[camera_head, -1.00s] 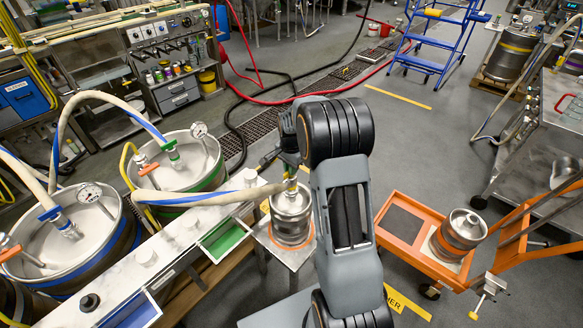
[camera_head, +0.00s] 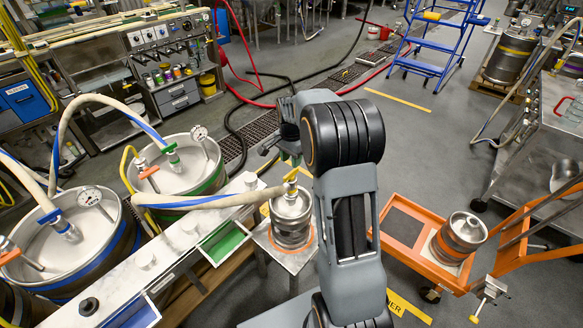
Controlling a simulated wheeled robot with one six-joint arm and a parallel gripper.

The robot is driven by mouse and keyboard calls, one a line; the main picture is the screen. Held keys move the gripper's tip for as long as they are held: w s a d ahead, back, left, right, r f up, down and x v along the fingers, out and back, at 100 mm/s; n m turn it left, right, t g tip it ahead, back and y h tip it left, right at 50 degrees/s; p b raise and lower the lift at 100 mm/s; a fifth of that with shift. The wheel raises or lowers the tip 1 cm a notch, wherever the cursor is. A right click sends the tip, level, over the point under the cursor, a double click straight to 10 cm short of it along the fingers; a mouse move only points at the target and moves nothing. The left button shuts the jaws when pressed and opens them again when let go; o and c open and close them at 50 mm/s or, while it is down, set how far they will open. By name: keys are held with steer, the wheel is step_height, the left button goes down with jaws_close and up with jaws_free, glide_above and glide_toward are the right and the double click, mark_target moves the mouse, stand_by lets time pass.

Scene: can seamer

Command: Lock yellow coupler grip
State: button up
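A coupler with a yellow grip (camera_head: 291,175) sits on top of a small steel keg (camera_head: 291,218). A beige hose with a blue stripe (camera_head: 225,199) runs to it from the left. The keg stands on a small metal stand beside the white counter. My gripper (camera_head: 270,150) is above and slightly left of the yellow grip and appears apart from it. Its fingertips are small and dark here, so I cannot tell how far open they are. My arm covers the area just right of the keg.
Two large kegs with gauges and couplers stand at left, one with a green band (camera_head: 180,165) and one with a blue band (camera_head: 75,240). An orange cart (camera_head: 400,255) carrying another small keg (camera_head: 460,235) stands at right. The floor behind my arm is largely open.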

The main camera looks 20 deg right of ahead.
mark_target(291, 172)
step_height(291, 172, up, 8)
stand_by(0.4)
stand_by(0.4)
steer(key=s+a+r+n+t+p, duration=0.1)
steer(key=s+a+n, duration=0.4)
steer(key=s, duration=0.6)
steer(key=s+a+r+n+t+p, duration=0.2)
steer(key=s+a+n, duration=0.3)
steer(key=s+n, duration=0.3)
steer(key=s, duration=0.3)
steer(key=shift+a+r+t+p, duration=0.2)
steer(key=shift+a+t+p, duration=0.1)
steer(key=shift+a+p, duration=0.1)
steer(key=shift+s, duration=0.1)
